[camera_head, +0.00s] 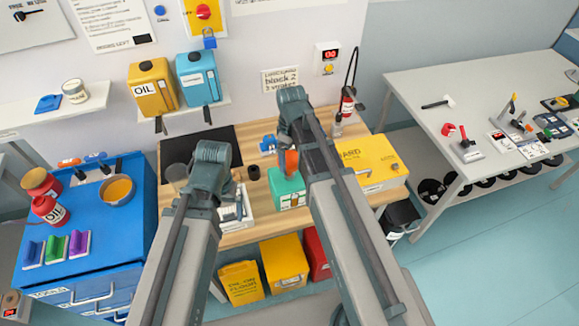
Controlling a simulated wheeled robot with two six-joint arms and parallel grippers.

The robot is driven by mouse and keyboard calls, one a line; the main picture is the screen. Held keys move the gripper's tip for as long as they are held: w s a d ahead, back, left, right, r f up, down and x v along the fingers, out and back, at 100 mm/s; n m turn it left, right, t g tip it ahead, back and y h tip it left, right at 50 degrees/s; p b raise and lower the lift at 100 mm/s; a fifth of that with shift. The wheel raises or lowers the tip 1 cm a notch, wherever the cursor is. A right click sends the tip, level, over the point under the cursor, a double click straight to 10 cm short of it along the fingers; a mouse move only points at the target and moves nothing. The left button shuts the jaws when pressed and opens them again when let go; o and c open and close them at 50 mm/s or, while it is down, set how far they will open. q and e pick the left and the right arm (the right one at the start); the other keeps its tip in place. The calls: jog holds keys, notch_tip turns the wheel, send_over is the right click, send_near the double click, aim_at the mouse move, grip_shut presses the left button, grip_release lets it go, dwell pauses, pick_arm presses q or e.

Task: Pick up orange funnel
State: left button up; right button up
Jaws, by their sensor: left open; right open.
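A slim orange piece (291,161), possibly the orange funnel, shows above the green can (288,190) on the wooden bench. The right arm partly covers it, so I cannot tell whether it sits in the can. My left gripper (210,165) is over the left part of the bench, open. My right gripper (292,112) is over the back middle of the bench, above and behind the green can, open. The fingertips are hard to make out. Neither gripper visibly holds anything.
A yellow case (371,160) stands right on the wooden bench (225,240); a black mat (198,147) lies at its back left. Oil cans (153,87) stand on the wall shelf. A red can (50,210) is on the blue cabinet (95,262). A grey table (455,95) stands right.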

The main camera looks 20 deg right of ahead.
aim_at(291, 163)
notch_tip(291, 163, down, 6)
jog(key=b, duration=0.5)
jog(key=shift+r, duration=0.25)
